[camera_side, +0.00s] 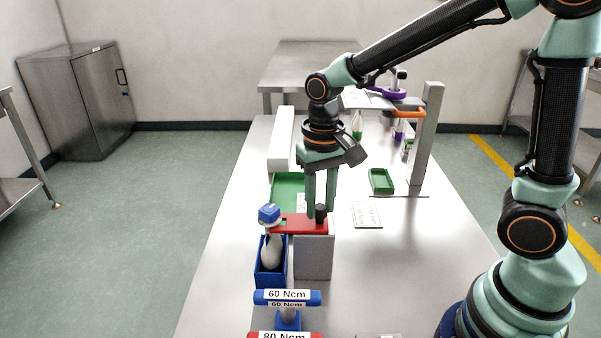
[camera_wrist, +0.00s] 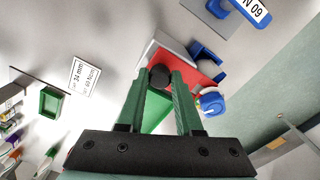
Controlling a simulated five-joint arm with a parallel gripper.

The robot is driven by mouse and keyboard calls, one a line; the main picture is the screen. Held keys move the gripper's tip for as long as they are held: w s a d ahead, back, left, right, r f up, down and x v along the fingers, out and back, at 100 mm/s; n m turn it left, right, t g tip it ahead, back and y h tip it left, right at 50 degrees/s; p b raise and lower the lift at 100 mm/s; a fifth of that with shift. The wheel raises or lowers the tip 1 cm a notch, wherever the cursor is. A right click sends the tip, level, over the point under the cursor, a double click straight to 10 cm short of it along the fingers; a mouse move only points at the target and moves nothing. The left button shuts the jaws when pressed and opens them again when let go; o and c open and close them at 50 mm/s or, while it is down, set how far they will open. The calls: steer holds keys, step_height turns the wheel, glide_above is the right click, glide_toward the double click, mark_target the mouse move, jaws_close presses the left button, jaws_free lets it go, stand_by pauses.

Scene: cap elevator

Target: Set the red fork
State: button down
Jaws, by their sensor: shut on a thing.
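The red fork (camera_side: 300,226) lies level at the top of a grey block (camera_side: 313,258), its left end at the neck of a white bottle (camera_side: 271,252) just under the blue cap (camera_side: 269,214). I cannot tell whether its prongs are around the neck. A black knob (camera_side: 320,213) stands on the fork's right end. My gripper (camera_side: 321,207) points down, shut on this knob. The wrist view shows the knob (camera_wrist: 160,77) between my fingertips (camera_wrist: 161,80), with the red fork (camera_wrist: 185,70) behind and the blue cap (camera_wrist: 211,102) at right.
The bottle stands in a blue holder (camera_side: 261,270). Torque handles marked 60 Ncm (camera_side: 287,297) and 80 Ncm stand in front. A green tray (camera_side: 286,189) lies behind, with a small green tray (camera_side: 381,181) and a grey post (camera_side: 427,135) to the right. The table's right front is mostly clear.

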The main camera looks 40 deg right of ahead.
steer(key=shift+s+d, duration=0.9)
steer(key=shift+d, duration=0.1)
steer(key=c, duration=0.6)
jaws_free()
steer(key=shift+o, duration=0.2)
step_height(320, 180, up, 12)
steer(key=shift+r, duration=0.1)
steer(key=s+d+f+n+t, duration=0.2)
steer(key=s+d+n+t, duration=0.1)
steer(key=s+d+t, duration=0.1)
steer(key=shift+f+n+t, duration=0.3)
steer(key=shift+f+t, duration=0.05)
steer(key=shift+t, duration=0.45)
